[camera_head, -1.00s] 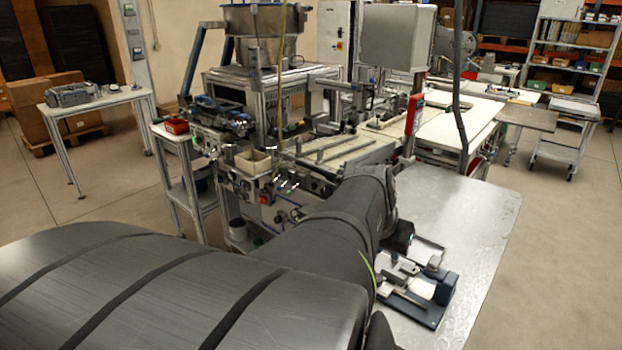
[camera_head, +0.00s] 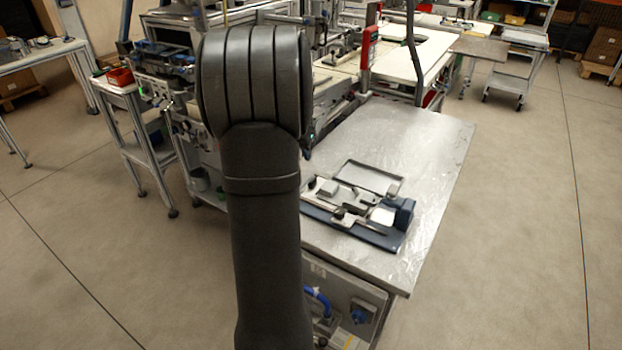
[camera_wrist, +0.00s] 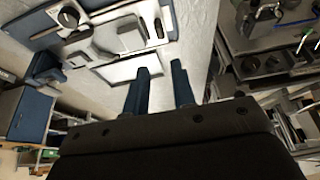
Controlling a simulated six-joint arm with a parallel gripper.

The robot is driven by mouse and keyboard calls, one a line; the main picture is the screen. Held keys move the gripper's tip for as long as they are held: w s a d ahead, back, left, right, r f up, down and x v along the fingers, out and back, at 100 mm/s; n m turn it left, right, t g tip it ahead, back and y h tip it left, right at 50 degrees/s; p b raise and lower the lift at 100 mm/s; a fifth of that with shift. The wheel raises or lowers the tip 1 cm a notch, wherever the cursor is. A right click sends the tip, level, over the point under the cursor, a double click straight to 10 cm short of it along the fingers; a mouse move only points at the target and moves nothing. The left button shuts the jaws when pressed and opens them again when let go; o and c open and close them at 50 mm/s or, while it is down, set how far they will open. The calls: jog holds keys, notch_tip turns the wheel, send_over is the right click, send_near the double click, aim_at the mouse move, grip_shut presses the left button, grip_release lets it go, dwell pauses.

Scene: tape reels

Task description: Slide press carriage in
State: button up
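The press (camera_head: 352,216) lies on the metal table, a dark blue base plate with light grey metal parts and a dark blue block (camera_head: 401,212) at its right end. A grey sliding part with a black knob (camera_head: 341,213), which looks like the carriage, sits on it; I cannot tell how far in it stands. The press (camera_wrist: 118,38) also shows at the upper left of the wrist view. My gripper (camera_wrist: 162,70) has two blue fingers, apart and empty, beside a shallow tray near the press. In the head view my arm hides the gripper.
The shallow grey tray (camera_head: 372,177) lies behind the press on the metal table (camera_head: 430,150). The table is bare to the right and behind. Machinery with a red upright (camera_head: 368,50) stands beyond its far left. A small side table with a red bin (camera_head: 120,76) stands left.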

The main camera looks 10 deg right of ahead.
jog(key=x, duration=1.5)
jog(key=shift+f, duration=0.3)
grip_shut()
